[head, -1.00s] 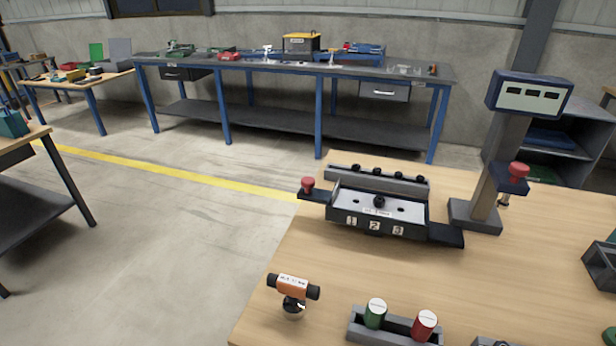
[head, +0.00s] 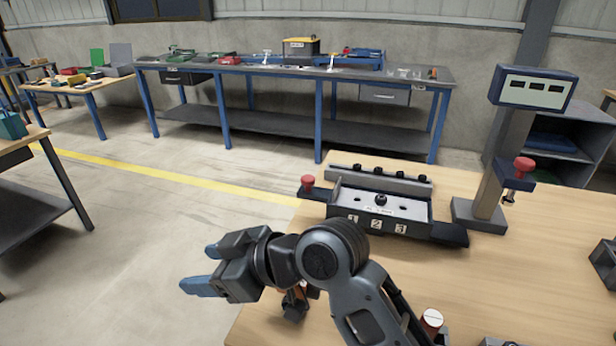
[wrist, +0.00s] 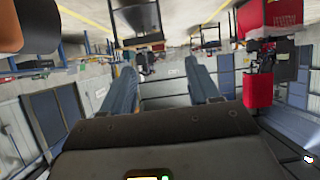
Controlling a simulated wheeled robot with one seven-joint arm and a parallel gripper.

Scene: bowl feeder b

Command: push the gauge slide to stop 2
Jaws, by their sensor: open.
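The slide fixture (head: 388,225) sits on the wooden bench, with white labels 1, 2 and 3 along its front. A light plate (head: 350,198) with a black knob (head: 381,200) lies in it. The knob is near the middle, roughly behind label 2; its exact position against the stops cannot be told. My gripper (head: 198,268) is open and empty, left of the bench edge over the floor, pointing left, away from the fixture. In the wrist view its two blue fingers (wrist: 162,92) stand apart with nothing between them; the fixture cannot be made out there.
A red button (head: 307,182) stands at the fixture's left end. A post with a display (head: 535,90) and a red knob (head: 524,168) stands to the right. My arm hides most of an orange-and-black tool (head: 294,303) and the tray with cylinders. The bench right of the fixture front is clear.

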